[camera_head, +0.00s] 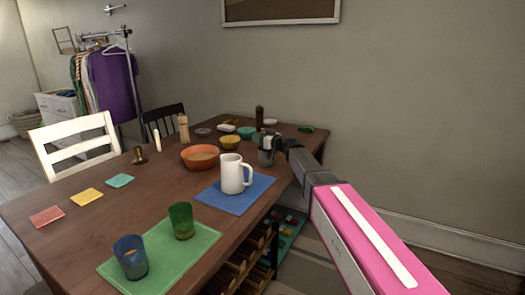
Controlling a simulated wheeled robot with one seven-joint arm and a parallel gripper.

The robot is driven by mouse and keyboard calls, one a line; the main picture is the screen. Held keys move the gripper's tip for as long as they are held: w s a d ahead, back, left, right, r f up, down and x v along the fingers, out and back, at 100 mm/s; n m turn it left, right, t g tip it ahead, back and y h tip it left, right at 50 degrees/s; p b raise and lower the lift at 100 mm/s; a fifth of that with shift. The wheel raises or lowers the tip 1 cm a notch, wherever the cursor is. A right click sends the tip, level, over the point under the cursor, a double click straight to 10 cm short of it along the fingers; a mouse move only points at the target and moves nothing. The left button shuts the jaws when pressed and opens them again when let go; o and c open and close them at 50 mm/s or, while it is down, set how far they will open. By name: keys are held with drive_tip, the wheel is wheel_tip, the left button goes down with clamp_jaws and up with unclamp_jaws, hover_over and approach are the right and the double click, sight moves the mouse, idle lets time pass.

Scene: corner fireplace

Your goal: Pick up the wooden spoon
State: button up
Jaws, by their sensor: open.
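I cannot make out a wooden spoon for certain anywhere in the head view. My arm reaches in from the lower right, and my gripper (268,151) is at its far end, over the right side of the wooden table (95,226). The gripper is small and dark here, and its fingertips blend with what lies behind. It is open, and I see nothing held in it. It is to the right of a yellow bowl (231,142) and beyond a white mug (233,174). My arm and gripper hide part of the table's right edge.
The mug stands on a blue mat (212,202). An orange bowl (200,157) is left of it. A blue glass (131,258) and a green glass (181,221) stand on a green mat (115,268). A dark brown upright item (259,117) stands at the back. Chairs stand beyond the table.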

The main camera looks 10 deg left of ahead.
clamp_jaws()
drive_tip(key=shift+r, duration=0.1)
wheel_tip(320, 180, up, 10)
idle(0.8)
